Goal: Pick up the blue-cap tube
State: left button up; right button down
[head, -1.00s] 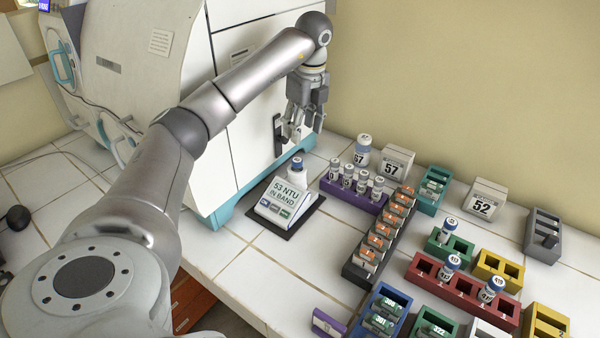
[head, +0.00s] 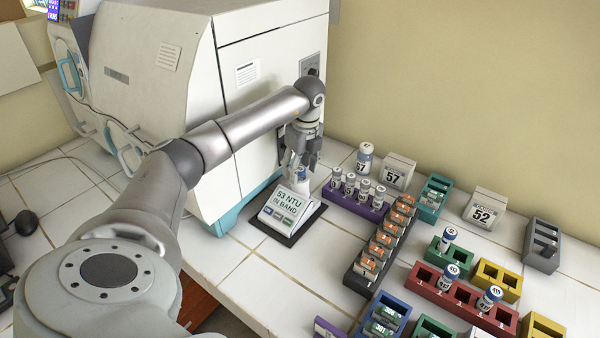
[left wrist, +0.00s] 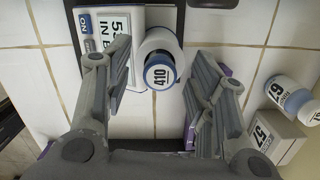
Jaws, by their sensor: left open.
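The blue-cap tube (head: 300,173) stands upright in the white reader (head: 285,208), whose display reads "53 NTU IN BAND". In the left wrist view its blue cap (left wrist: 160,75) has a white top marked 410. My left gripper (head: 299,160) points down just over the tube. In the left wrist view the open fingers of the gripper (left wrist: 163,62) lie either side of the cap, with gaps to it. The tube's lower part is hidden in the reader. My right gripper is not in view.
A purple rack (head: 350,202) with several vials stands right of the reader. A larger blue-banded bottle (head: 364,158) and a box marked 57 (head: 397,172) are behind it. The white incubator (head: 255,120) stands close behind my left arm. Coloured racks fill the right side.

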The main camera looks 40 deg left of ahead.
pick_arm(q)
grip_shut()
jog(key=shift+r, duration=0.1)
